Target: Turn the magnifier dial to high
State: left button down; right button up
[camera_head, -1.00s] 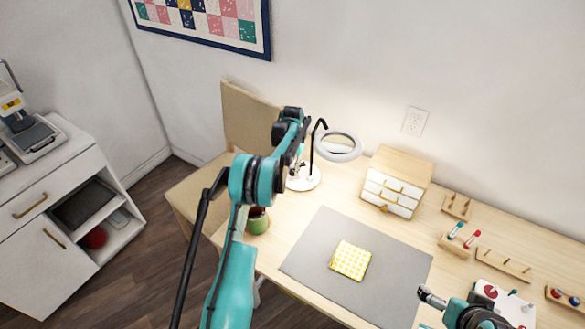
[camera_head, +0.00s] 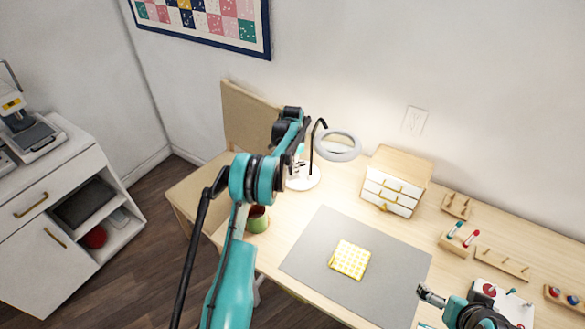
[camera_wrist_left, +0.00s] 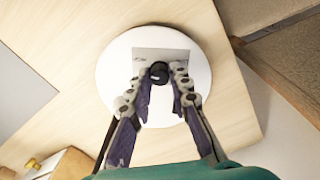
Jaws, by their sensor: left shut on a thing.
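The magnifier lamp has a white round base (camera_head: 304,183), a dark bent arm and a pale ring head (camera_head: 338,146), at the table's back left. In the left wrist view its base (camera_wrist_left: 112,70) fills the middle, with a small black dial (camera_wrist_left: 158,71) on it beside a pale label plate (camera_wrist_left: 160,54). My left gripper (camera_wrist_left: 160,80) is closed around the dial from above, one finger on each side. In the head view my left arm partly hides the base and covers the dial. My right gripper (camera_head: 432,297) is low at the right, away from the lamp; its fingers are too small to judge.
A small drawer box (camera_head: 393,182) stands right of the lamp. A grey mat (camera_head: 312,256) with a folded yellow checked cloth (camera_head: 350,259) lies in front. Spool racks (camera_head: 503,264) are at the right.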

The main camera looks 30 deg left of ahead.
dwell(0.3)
pick_arm(q)
jog(key=c, duration=1.4)
grip_release()
notch_tip(320, 180, up, 12)
jog(key=shift+f, duration=0.1)
